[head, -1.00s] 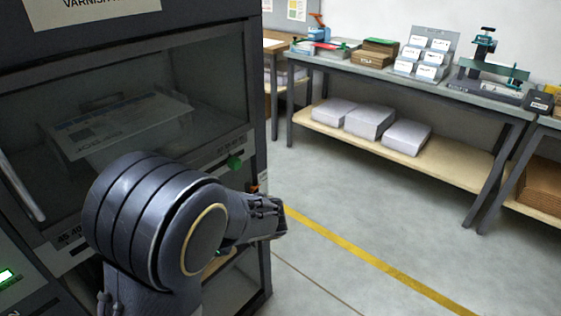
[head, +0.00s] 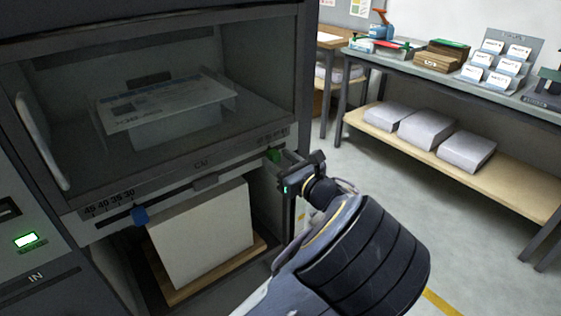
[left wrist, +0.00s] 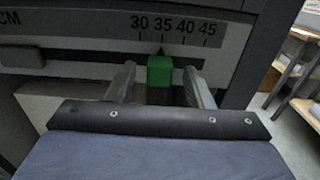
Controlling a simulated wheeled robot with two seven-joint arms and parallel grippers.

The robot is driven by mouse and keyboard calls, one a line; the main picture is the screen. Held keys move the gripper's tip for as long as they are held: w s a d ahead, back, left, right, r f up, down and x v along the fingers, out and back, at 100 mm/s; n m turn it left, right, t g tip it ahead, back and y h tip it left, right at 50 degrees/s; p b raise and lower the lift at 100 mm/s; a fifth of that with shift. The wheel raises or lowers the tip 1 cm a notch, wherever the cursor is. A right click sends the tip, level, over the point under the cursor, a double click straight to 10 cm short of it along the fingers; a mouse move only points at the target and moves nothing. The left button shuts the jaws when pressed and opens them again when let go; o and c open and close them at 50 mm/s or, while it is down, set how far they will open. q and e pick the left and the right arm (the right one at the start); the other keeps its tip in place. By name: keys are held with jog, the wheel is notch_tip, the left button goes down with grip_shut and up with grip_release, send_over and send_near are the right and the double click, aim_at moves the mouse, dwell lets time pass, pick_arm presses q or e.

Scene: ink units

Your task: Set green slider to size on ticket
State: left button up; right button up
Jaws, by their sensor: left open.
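The green slider (left wrist: 160,71) sits on the right-hand scale (left wrist: 175,27) of the machine front. Its pointer is at the 35 mark in the left wrist view. The green slider also shows small in the head view (head: 273,155). My left gripper (left wrist: 161,82) is open, with one finger on each side of the green slider; whether either finger touches it I cannot tell. In the head view my left gripper (head: 292,168) is at the right end of the rail. No ticket that I can identify with a readable size is in view. My right gripper is not in view.
Below the rail stands a white paper stack (head: 205,235) on a wooden board. A bench at the right holds a card rack (head: 497,65) with small print. Floor between is clear.

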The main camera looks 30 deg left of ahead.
pick_arm(q)
jog(key=shift+a, duration=0.1)
grip_shut()
jog(key=shift+s+a+r+p, duration=0.1)
jog(key=shift+s+a+p, duration=0.2)
jog(key=shift+s, duration=0.25)
jog(key=shift+s+a+p, duration=0.15)
jog(key=shift+s+p, duration=0.2)
jog(key=shift+s, duration=0.15)
jog(key=shift+s+a, duration=0.1)
jog(key=shift+s, duration=0.2)
jog(key=shift+f, duration=0.2)
grip_release()
jog(key=shift+s, duration=0.1)
jog(key=shift+r, duration=0.1)
